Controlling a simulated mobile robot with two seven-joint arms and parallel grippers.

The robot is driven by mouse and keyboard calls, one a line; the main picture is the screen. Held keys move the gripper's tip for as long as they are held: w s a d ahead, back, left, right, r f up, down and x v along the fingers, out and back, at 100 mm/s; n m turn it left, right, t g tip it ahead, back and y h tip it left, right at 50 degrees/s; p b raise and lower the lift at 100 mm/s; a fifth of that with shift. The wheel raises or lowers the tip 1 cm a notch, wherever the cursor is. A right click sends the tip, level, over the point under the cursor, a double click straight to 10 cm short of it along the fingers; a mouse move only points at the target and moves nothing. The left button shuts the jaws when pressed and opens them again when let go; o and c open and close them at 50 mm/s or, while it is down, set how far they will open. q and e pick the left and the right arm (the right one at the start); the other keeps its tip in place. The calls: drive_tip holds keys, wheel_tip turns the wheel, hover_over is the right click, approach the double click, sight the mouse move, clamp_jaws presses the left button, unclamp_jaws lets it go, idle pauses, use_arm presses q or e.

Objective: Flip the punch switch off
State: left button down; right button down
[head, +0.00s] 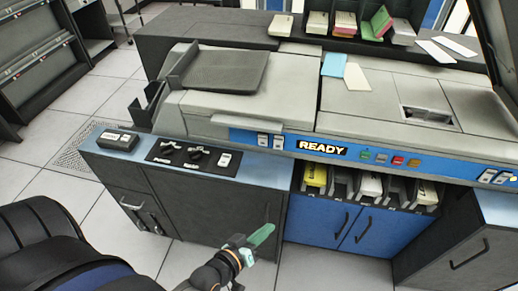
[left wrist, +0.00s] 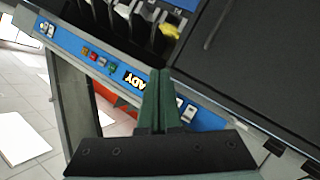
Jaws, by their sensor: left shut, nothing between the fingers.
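The card machine has a blue front strip (head: 243,136) with a lit READY display (head: 322,147). A pair of white rocker switches (head: 270,141) sits left of the display; the pair shows upside down in the left wrist view (left wrist: 185,110), partly behind my fingers. Another white switch (head: 224,160) is on the black knob panel, and another pair (head: 494,177) is at the far right. I cannot read which is the punch switch, or their positions. My left gripper (head: 265,231) has green fingers, shut and empty, in front of the lower cabinets, apart from the switches. My right gripper is not in view.
Coloured buttons (head: 382,158) line the strip right of the display. Card bins (head: 368,186) sit below it, above blue doors (head: 330,222). A small black box (head: 117,139) rests on the left ledge. The tiled floor (head: 185,262) in front is clear.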

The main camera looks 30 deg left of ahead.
sight(261, 138)
use_arm(q)
drive_tip(key=w+a+r+n+t+y+b, duration=0.1)
drive_tip(key=w+a+r+n+t+y, duration=0.1)
drive_tip(key=n, duration=0.6)
drive_tip(key=w+a+r+n+t+y+b, duration=0.1)
drive_tip(key=w+a+r+n+t+y, duration=0.2)
drive_tip(key=a+n+y, duration=0.3)
drive_tip(key=w+a+n, duration=0.1)
drive_tip(key=n, duration=0.1)
drive_tip(key=shift+w+a+n+y+b, duration=0.2)
drive_tip(key=shift+n+y+b, duration=0.1)
drive_tip(key=shift+y+b, duration=0.1)
drive_tip(key=b+x, duration=0.2)
drive_tip(key=x, duration=1.2)
drive_tip(key=shift+d, duration=0.1)
